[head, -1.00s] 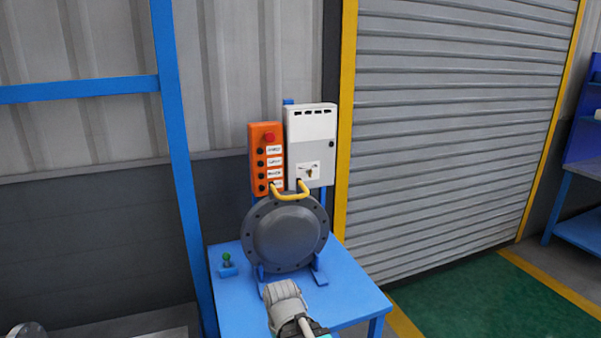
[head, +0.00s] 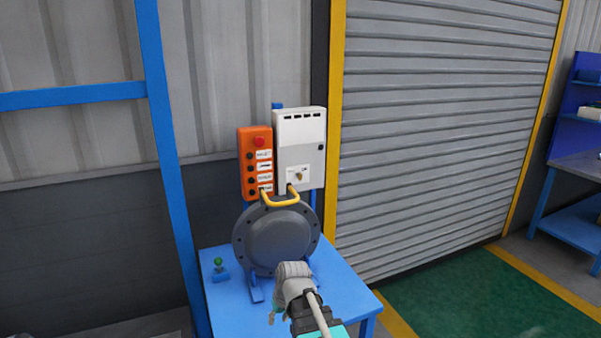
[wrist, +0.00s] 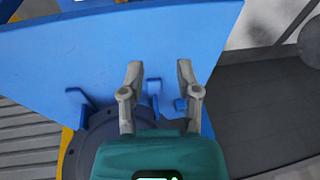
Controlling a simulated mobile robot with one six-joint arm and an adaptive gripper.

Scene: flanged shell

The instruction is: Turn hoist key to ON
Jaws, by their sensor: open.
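The hoist key (head: 299,176) is a small brass-coloured part on a white label plate, low on the front of the light grey control box (head: 301,135). The key is too small to tell its exact setting. My gripper shows in the wrist view (wrist: 158,82), its two grey fingers apart with nothing between them. In the head view my arm's end reaches up in front of the blue table, below and in front of the round flanged shell (head: 278,240), well below the key. The fingertips are hard to make out there.
An orange button panel (head: 255,165) with a red button hangs left of the box. A yellow handle (head: 279,199) arches over the shell, just below the key. A small green-topped part (head: 218,266) stands on the blue table (head: 335,285). A roller shutter (head: 440,120) is at right.

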